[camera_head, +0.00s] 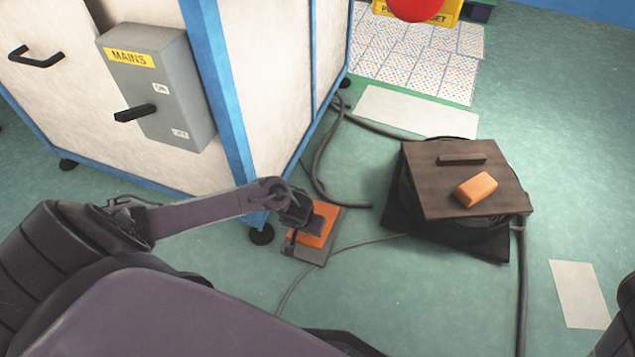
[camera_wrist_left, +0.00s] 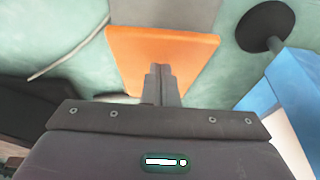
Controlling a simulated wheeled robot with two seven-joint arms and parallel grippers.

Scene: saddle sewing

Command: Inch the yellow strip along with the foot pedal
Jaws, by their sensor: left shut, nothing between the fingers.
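The foot pedal (camera_head: 328,212) has an orange plate on a grey base and lies on the floor by the foot of the machine cabinet. It also shows in the left wrist view (camera_wrist_left: 190,52). My left gripper (camera_head: 312,228) is over the orange plate, with its fingers shut together and empty. In the wrist view the fingertips (camera_wrist_left: 160,72) overlap the plate's near part; I cannot tell whether they press on it. The yellow strip is not in view. My right gripper is not in view.
The white cabinet (camera_head: 285,90) with blue edges and a grey mains switch box (camera_head: 185,110) stands at left. A dark wooden-topped box (camera_head: 430,180) carries an orange block (camera_head: 476,190). Cables (camera_head: 345,243) cross the green floor. A pale sheet (camera_head: 578,290) lies at right.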

